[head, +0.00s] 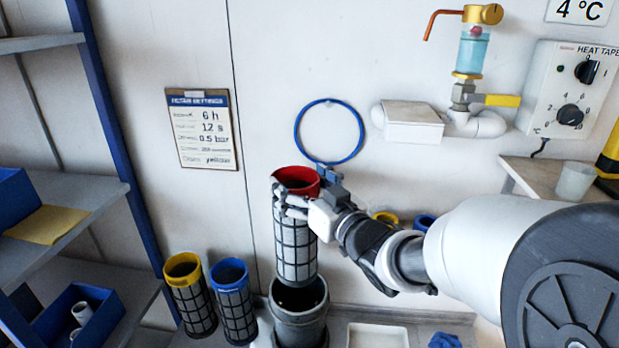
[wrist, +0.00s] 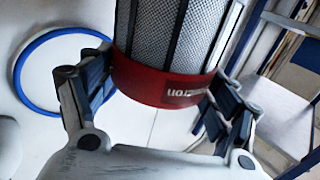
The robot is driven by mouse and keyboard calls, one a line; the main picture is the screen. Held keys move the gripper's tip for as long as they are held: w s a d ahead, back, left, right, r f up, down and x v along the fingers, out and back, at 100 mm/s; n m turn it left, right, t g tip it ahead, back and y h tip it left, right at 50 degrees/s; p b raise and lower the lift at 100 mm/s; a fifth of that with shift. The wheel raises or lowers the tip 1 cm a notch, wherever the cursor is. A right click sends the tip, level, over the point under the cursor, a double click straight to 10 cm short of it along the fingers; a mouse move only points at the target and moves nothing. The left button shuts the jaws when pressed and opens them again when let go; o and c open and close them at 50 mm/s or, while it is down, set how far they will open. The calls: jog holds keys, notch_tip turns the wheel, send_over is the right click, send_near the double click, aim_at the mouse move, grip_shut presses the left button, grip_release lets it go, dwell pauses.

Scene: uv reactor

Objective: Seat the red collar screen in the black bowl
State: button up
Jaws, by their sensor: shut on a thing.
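The red collar screen (head: 296,245) is a grey mesh cylinder with black ribs and a red collar at its top. My gripper (head: 298,203) is shut on it just at the collar and holds it upright. In the wrist view the red collar (wrist: 165,85) lies between the two fingers of my gripper (wrist: 160,95). The black bowl (head: 299,315) is a dark grey open cylinder right below the screen. The screen's lower end is at the bowl's mouth in the picture; I cannot tell whether it is inside the rim or just above or behind it.
A yellow collar screen (head: 190,296) and a blue collar screen (head: 234,302) stand left of the bowl. A white tray (head: 378,336) and a blue cloth (head: 444,341) lie to the right. Shelves (head: 70,210) stand at the left. A blue ring (head: 330,131) hangs on the wall behind.

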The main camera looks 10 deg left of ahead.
aim_at(301, 208)
notch_tip(301, 208, down, 6)
jog(key=b, duration=0.5)
jog(key=shift+r+b, duration=0.1)
jog(key=shift+b, duration=0.7)
dwell(1.4)
